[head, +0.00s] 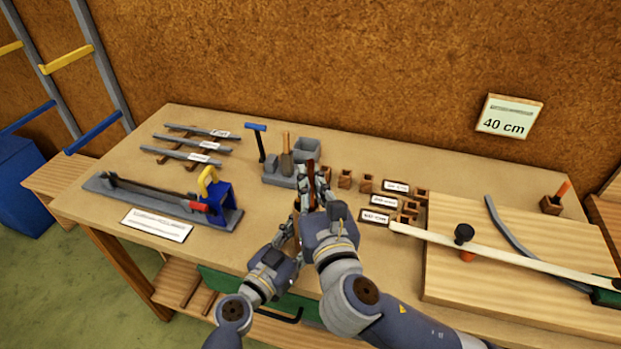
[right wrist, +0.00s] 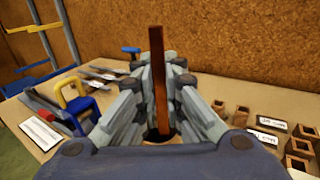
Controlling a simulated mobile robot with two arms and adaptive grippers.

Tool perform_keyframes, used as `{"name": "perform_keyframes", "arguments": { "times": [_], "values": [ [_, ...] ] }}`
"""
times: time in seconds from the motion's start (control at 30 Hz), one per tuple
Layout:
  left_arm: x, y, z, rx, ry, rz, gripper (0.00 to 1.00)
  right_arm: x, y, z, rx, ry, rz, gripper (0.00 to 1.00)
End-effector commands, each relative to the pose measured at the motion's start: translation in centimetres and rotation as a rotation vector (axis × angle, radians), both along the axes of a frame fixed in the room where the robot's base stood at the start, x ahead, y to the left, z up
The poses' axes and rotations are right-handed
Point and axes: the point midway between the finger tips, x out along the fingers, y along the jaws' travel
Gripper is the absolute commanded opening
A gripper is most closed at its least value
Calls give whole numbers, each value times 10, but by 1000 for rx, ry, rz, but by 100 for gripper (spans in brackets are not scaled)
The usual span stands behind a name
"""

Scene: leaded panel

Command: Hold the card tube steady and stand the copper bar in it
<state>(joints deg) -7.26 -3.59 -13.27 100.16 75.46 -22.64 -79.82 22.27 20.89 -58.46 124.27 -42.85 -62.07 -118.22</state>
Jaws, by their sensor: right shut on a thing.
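The copper bar (right wrist: 160,80) stands upright between the fingers of my right gripper (right wrist: 160,100), which is shut on it. Its top end (head: 310,167) shows above the fingers in the head view. My right gripper (head: 312,190) is over the front part of the bench. My left gripper (head: 288,235) is just below and left of it; its fingers are largely hidden, so I cannot tell if it is shut. The card tube is mostly hidden between the grippers. At the bar's foot in the wrist view is a dark round opening; whether the bar is inside it is unclear.
A grey mitre-like fixture with a blue and yellow clamp (head: 213,193) lies left. A grey tool holder (head: 307,150) stands behind the grippers. Small wooden blocks and labels (head: 397,186) are right of them. A wooden board (head: 520,260) with a pale strip covers the right side.

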Motion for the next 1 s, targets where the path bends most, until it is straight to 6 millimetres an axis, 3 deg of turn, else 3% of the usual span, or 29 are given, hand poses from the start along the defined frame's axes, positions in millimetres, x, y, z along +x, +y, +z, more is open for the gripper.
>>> {"name": "perform_keyframes", "arguments": {
  "times": [1.0],
  "values": [
    [0,0,0,1,1,0,18,0,0,-20,0,-1,0,0]
  ]
}}
